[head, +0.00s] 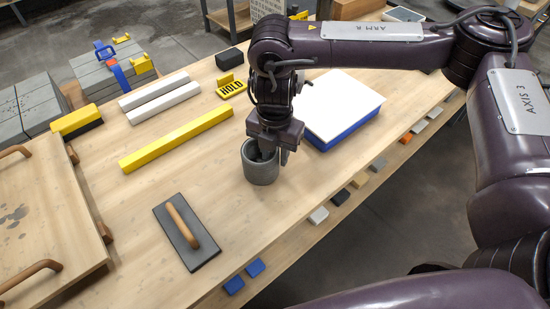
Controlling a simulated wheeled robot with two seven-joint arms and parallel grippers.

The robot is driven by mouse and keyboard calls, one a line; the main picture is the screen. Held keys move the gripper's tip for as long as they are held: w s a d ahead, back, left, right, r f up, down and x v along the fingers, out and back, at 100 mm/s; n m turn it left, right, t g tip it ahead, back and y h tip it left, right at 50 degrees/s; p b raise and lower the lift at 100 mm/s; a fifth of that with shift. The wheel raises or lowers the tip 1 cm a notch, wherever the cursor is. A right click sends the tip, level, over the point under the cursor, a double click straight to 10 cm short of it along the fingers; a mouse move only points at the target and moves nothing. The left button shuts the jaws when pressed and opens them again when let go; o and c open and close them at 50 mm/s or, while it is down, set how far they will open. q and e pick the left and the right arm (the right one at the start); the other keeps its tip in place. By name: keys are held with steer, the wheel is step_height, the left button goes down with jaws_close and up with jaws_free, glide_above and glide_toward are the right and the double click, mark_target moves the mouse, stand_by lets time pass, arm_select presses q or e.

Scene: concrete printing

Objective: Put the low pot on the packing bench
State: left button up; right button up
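A grey, round, open-topped pot (260,171) stands upright on the wooden bench (150,165) in the head view, near the middle. It looks like the low pot. My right gripper (276,153) points down at it from above. One finger reaches into the pot's mouth and the other is at the right side of its rim, so the fingers seem to straddle the wall. Whether they press on it cannot be told. The gripper hides part of the rim. My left gripper is out of view. I cannot tell whether this bench is the packing bench.
A white-topped blue slab (340,104) lies right of the pot. A trowel-like float (186,231) lies front left. A yellow bar (176,139), white bars (160,95) and a yellow HOLD sign (232,89) lie behind. A wooden board with handles (45,220) is at left. Small coloured blocks line the front edge.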

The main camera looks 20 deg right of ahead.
step_height(320, 180, up, 10)
steer(key=shift+f+p, duration=0.2)
steer(key=shift+p, duration=0.35)
steer(key=shift+f, duration=0.1)
